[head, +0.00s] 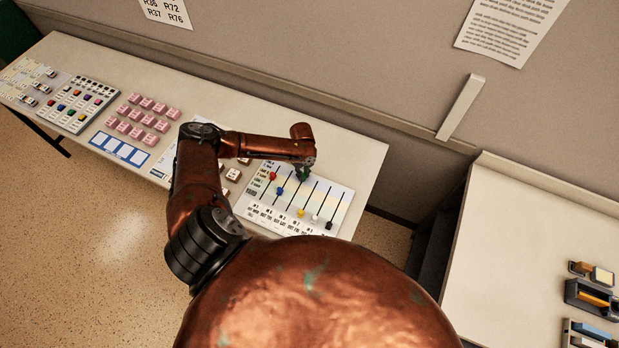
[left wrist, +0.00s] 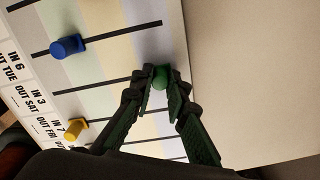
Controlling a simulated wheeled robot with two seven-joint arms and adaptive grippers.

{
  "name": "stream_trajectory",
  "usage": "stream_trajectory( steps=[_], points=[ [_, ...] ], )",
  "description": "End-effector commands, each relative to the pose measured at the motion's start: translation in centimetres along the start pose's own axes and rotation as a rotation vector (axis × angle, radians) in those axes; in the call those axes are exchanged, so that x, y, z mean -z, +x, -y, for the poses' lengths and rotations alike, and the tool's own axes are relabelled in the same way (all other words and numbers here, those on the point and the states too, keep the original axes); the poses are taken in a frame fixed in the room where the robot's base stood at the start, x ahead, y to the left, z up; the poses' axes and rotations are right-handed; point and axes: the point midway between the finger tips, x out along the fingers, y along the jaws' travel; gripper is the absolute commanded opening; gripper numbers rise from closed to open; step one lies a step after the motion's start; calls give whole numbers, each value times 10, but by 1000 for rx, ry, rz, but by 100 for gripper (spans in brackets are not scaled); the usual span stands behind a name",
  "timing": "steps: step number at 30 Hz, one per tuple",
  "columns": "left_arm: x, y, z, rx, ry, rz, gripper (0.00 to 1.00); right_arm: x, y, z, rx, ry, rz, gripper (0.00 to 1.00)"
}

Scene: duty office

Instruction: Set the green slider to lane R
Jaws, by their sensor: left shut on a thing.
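The slider board (head: 338,194) lies on the desk, with several dark tracks and coloured bands. The green slider (left wrist: 160,77) is a small round knob at the far end of its track, by the board's edge in the left wrist view. My left gripper (left wrist: 161,84) has its two dark green fingers closed around that knob. In the head view my left gripper (head: 305,173) reaches down onto the board's far side and mostly hides the green slider. The lane lettering is too small to read. My right gripper is not in view.
Pink blocks (head: 143,119) and a knob panel (head: 76,104) lie farther left. Bare desk (head: 361,163) lies right of the board.

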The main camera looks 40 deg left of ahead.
Motion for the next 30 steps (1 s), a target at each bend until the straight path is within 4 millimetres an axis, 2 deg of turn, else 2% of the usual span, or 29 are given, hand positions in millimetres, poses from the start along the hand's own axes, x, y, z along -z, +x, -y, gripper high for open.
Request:
stream_trajectory(
  steps=[8,9,16,25,30],
  points=[
    [-3,-3,6,11,0,7,0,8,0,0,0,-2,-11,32],
    [-3,-3,6,12,1,7,15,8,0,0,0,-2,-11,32],
    [-3,-3,5,9,1,6,31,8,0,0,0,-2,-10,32],
    [-2,-3,4,6,1,4,32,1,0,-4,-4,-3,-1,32],
    [-2,-20,4,6,2,6,32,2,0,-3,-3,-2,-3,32]
  ],
)
